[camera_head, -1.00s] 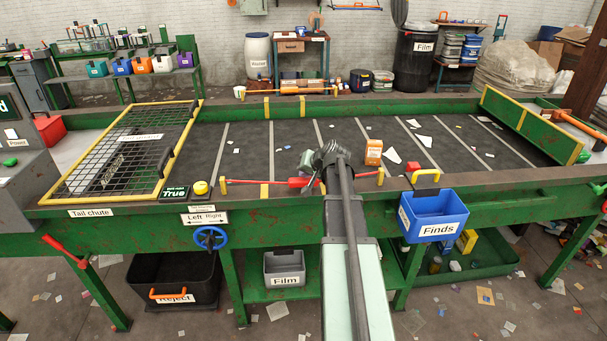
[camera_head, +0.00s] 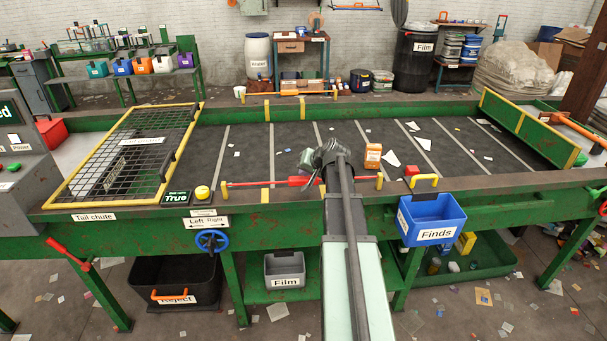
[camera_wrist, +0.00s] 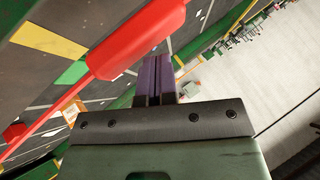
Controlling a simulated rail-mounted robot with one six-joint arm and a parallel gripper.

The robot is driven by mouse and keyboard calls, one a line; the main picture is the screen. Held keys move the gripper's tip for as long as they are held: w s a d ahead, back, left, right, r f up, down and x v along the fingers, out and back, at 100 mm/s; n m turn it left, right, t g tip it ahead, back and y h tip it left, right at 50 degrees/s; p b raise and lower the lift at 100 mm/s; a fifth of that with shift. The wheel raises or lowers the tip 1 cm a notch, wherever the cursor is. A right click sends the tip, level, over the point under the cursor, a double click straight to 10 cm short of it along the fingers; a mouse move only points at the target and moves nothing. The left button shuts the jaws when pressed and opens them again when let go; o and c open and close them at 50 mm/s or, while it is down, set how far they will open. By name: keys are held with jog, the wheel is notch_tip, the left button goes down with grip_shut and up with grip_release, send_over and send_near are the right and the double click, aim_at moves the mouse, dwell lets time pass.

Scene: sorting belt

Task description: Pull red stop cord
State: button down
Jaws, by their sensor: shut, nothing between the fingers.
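The red stop cord (camera_head: 255,184) runs along the near side of the belt between yellow posts. Its thicker red handle (camera_head: 298,181) is partly hidden by my gripper (camera_head: 312,181). In the wrist view the handle (camera_wrist: 135,40) lies just in front of and to the left of my purple fingers (camera_wrist: 153,62), which are shut together with nothing between them. The fingertips are very close to the handle's edge; I cannot tell if they touch it.
A yellow button (camera_head: 202,193) and a small display reading True (camera_head: 177,198) sit left of the cord. An orange container (camera_head: 373,152) and scraps lie on the belt (camera_head: 250,150). A blue Finds bin (camera_head: 432,235) hangs at the front right.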

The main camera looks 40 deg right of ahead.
jog(key=shift+r+p, duration=0.35)
jog(key=shift+r, duration=0.25)
notch_tip(320, 180, up, 5)
jog(key=p, duration=0.5)
jog(key=shift+r, duration=0.15)
dwell(0.3)
jog(key=s+a+f+n+g, duration=0.2)
jog(key=s+a, duration=0.3)
jog(key=a, duration=0.8)
jog(key=s+a+f+n+g, duration=0.2)
jog(key=s+a, duration=0.4)
jog(key=a, duration=0.7)
jog(key=s+a+f+n+g, duration=0.2)
jog(key=s+a+n+g, duration=0.2)
jog(key=a, duration=0.9)
jog(key=shift+s+f+n+g+b, duration=0.25)
jog(key=shift+s+g+b, duration=0.3)
jog(key=shift+s, duration=0.55)
